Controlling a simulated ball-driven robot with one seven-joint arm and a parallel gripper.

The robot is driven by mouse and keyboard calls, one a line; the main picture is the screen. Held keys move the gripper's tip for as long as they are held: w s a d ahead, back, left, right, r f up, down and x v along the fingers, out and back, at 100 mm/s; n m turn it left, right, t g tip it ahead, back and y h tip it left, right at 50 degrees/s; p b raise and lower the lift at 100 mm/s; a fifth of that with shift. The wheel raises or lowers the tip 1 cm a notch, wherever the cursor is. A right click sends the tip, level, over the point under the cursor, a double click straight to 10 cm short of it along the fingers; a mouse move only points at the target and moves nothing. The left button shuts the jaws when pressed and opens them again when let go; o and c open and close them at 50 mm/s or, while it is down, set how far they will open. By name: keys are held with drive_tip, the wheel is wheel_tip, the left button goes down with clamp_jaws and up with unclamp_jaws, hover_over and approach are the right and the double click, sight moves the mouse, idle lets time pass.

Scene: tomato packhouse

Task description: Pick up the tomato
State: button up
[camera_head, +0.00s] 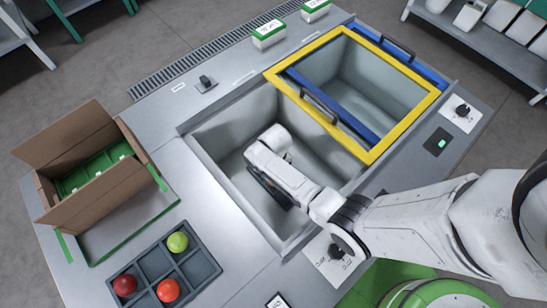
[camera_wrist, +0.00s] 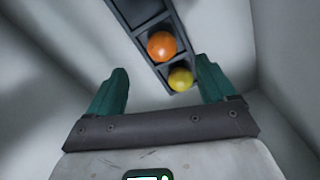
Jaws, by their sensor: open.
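In the wrist view, an orange tomato (camera_wrist: 162,45) and a yellow tomato (camera_wrist: 180,79) sit in separate compartments of a dark rack (camera_wrist: 128,14) inside a pale-walled basin. My gripper (camera_wrist: 161,70) is open and empty, with teal fingers to either side. The yellow tomato appears between the fingers, nearer the right one; the orange one appears beyond it. In the head view, my gripper reaches down into the open grey basin (camera_head: 213,150), and my arm hides its fingertips and these tomatoes. A dark red tomato (camera_head: 124,285), an orange-red tomato (camera_head: 168,290) and a green tomato (camera_head: 177,242) lie in a grey compartment tray (camera_head: 201,267).
A yellow frame (camera_head: 333,36) with a blue sliding lid (camera_head: 310,93) borders the right-hand basin. An open cardboard box (camera_head: 80,140) with a green insert stands at left. Knobs and switches line the counter. The basin walls stand close around my gripper.

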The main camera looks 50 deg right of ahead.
wheel_tip(320, 180, down, 4)
drive_tip(key=shift+r+b, duration=0.1)
drive_tip(key=shift+b, duration=0.55)
drive_tip(key=shift+w+d+f+b, duration=0.1)
drive_tip(key=shift+w+f+b, duration=0.1)
drive_tip(key=shift+f+b, duration=0.9)
drive_tip(key=shift+w+f+b, duration=0.15)
drive_tip(key=shift+f+b, duration=0.25)
drive_tip(key=shift+f, duration=1.35)
drive_tip(key=c, duration=0.8)
drive_tip(key=shift+c, duration=0.2)
drive_tip(key=shift+r, duration=0.15)
